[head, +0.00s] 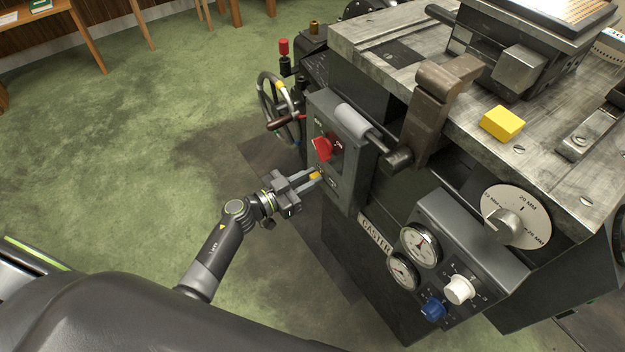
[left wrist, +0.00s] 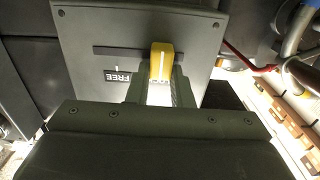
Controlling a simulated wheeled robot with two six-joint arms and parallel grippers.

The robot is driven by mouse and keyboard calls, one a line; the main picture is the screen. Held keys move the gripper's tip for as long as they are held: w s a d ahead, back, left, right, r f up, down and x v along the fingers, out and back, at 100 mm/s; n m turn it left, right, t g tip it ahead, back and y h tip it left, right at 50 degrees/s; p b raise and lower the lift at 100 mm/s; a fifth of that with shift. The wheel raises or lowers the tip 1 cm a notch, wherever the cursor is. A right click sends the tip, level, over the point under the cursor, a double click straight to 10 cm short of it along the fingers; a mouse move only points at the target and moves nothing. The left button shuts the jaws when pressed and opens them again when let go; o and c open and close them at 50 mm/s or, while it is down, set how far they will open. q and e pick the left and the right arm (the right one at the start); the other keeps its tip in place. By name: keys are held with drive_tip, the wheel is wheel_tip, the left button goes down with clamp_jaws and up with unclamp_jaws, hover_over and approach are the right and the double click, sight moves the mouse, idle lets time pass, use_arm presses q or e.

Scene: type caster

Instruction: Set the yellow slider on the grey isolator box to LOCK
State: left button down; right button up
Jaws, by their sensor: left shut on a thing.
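The grey isolator box (head: 352,166) is on the left side of the caster. It has a red rotary switch (head: 325,148) on its face and the yellow slider (head: 316,175) below. In the left wrist view, the yellow slider (left wrist: 162,60) sits in a dark straight slot (left wrist: 120,52), right of the slot's middle. An upside-down FREE label (left wrist: 124,76) lies left of it. No LOCK label can be read; the fingers cover part of the plate. My left gripper (head: 308,178) is shut on the slider; its fingers (left wrist: 158,88) stand either side of it. My right gripper is not in view.
A handwheel (head: 278,105) stands behind the box. A grey-handled lever (head: 355,122) juts out above the switch. Gauges (head: 420,244) and knobs (head: 459,290) are on a panel to the right. A yellow block (head: 502,123) lies on the machine top. Green floor on the left is open.

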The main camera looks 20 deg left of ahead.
use_arm(q)
drive_tip(key=shift+w+a+r, duration=0.1)
drive_tip(key=shift+w+a, duration=0.05)
drive_tip(key=c, duration=1.3)
unclamp_jaws()
drive_tip(key=shift+a, duration=0.1)
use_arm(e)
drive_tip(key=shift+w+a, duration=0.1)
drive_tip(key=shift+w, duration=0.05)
use_arm(q)
drive_tip(key=shift+s+a, duration=0.1)
drive_tip(key=shift+s, duration=0.15)
drive_tip(key=p+v, duration=0.1)
drive_tip(key=v, duration=1.6)
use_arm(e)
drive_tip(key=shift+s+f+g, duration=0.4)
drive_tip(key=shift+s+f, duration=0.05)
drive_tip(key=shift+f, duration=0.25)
use_arm(q)
drive_tip(key=shift+w, duration=0.1)
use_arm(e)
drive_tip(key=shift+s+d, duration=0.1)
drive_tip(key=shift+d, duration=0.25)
